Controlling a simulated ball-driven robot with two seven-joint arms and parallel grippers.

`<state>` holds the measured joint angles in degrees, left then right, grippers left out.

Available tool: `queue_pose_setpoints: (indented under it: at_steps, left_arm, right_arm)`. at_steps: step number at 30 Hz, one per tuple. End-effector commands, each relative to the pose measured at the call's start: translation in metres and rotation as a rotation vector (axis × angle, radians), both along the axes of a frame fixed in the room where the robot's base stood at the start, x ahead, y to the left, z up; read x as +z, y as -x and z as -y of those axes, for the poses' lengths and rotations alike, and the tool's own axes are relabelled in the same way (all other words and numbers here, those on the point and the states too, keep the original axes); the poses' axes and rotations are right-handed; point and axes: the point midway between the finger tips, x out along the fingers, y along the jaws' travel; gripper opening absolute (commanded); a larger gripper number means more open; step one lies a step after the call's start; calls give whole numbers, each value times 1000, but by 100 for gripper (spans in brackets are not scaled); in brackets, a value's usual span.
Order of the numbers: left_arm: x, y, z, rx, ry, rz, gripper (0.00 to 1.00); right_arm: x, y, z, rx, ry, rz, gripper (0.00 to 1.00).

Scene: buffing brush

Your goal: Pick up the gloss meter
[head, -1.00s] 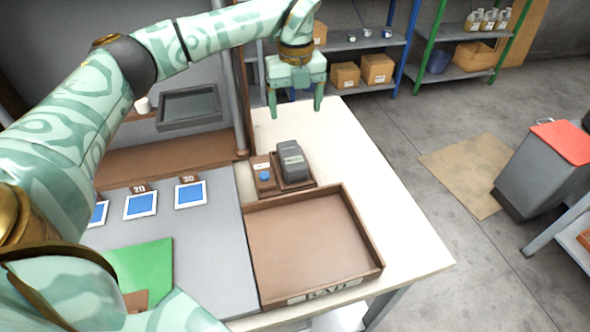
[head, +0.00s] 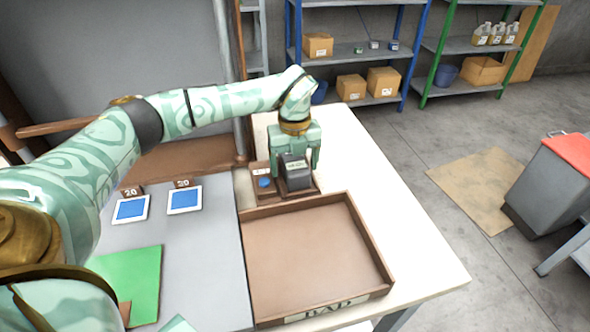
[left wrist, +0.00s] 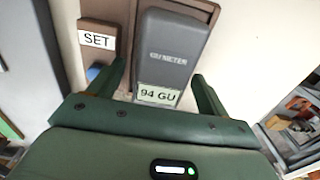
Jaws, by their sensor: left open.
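The gloss meter (head: 295,174) is a dark grey block standing on a brown wooden base on the white table, behind the brown tray. In the left wrist view the gloss meter (left wrist: 172,52) shows a "94 GU" display and lies between and ahead of my fingers. My left gripper (head: 295,168) is open, pointing down over the meter, with one finger to either side of it. In the left wrist view, my left gripper (left wrist: 158,85) has its fingertips near the meter's display end. I cannot tell whether they touch it. My right gripper is not in view.
A brown tray marked "BAD" (head: 348,303) stands in front of the meter. A block marked "SET" (left wrist: 98,38) with a blue button sits left of the meter. A grey mat with blue squares (head: 184,199) lies left. White table surface (head: 400,225) is free at right.

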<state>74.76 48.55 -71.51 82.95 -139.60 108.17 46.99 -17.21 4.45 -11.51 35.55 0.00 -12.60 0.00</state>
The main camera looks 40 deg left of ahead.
Motion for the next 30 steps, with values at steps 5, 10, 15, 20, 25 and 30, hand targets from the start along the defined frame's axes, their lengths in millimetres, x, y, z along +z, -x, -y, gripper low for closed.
queue_pose_setpoints:
  at_steps: [5,10,15,20,25,30]
  left_arm:
    - [-8,-1,0,0,1,2,78]
    - [-7,-1,0,0,1,2,56]
    - [-7,-1,0,0,1,2,31]
    - [-7,-1,0,0,1,2,31]
    - [0,-1,0,-1,0,4,31]
    - [27,-1,0,-1,1,7,31]
  right_arm:
    - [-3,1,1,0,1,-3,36]
    - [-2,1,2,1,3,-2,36]
    - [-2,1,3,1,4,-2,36]
    - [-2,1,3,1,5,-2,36]
    - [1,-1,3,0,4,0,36]
    - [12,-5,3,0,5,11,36]
